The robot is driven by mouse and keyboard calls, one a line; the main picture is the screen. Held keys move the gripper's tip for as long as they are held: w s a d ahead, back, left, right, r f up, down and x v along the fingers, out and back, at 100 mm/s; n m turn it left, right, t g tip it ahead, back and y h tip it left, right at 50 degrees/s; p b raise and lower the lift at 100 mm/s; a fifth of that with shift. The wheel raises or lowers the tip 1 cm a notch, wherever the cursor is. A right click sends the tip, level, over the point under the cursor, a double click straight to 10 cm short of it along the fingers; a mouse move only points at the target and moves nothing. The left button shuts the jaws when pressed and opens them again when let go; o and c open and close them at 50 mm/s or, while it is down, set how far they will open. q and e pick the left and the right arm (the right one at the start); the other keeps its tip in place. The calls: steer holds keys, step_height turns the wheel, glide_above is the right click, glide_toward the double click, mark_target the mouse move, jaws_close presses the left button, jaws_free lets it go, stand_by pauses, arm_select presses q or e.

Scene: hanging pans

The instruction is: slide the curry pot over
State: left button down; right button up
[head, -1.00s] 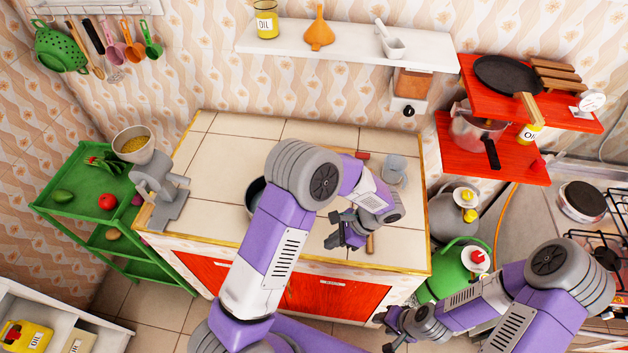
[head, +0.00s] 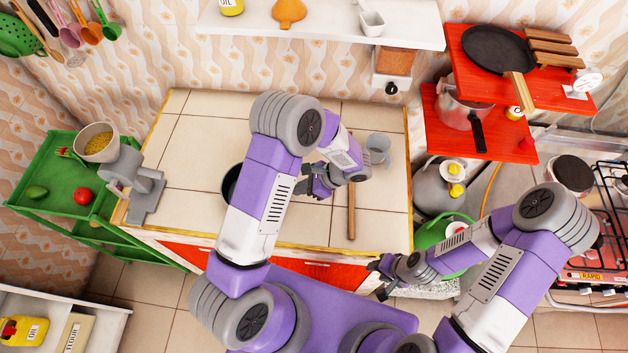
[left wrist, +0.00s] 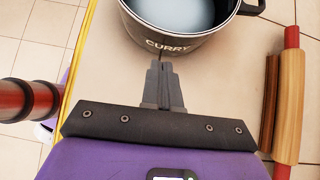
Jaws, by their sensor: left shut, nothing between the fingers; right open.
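The dark curry pot (head: 230,183) stands on the tiled counter (head: 190,207), mostly hidden behind my left arm in the head view. In the left wrist view the pot (left wrist: 190,42) is at the top, with the word CURRY on its near wall and a handle at its right. My left gripper (head: 308,184) is shut and empty, just right of the pot. In the left wrist view its fingertips (left wrist: 160,62) point at the wall below the lettering; I cannot tell whether they touch. My right gripper (head: 376,280) is open and empty, low in front of the counter.
A rolling pin (head: 351,212) lies on the counter right of my left gripper. A glass (head: 378,147) stands behind it. A grey grinder (head: 140,185) stands at the counter's left end. The counter behind the pot is largely clear.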

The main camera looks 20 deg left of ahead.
mark_target(224, 184)
arm_select(q)
steer(key=a, duration=0.1)
steer(key=s+a, duration=0.1)
steer(key=a, duration=0.1)
steer(key=shift+a+r, duration=0.15)
steer(key=shift+a, duration=0.05)
steer(key=s+a+b, duration=0.1)
steer(key=a, duration=0.5)
steer(key=s+a+b, duration=0.1)
steer(key=s+a, duration=0.1)
steer(key=a, duration=0.4)
steer(key=s+a+b, duration=0.1)
steer(key=s+a, duration=0.1)
steer(key=a, duration=0.4)
steer(key=shift+s+a, duration=0.1)
steer(key=shift+s, duration=0.15)
steer(key=d+f+v, duration=0.2)
steer(key=v, duration=1.1)
steer(key=shift+w+p, duration=0.3)
steer(key=shift+p, duration=0.1)
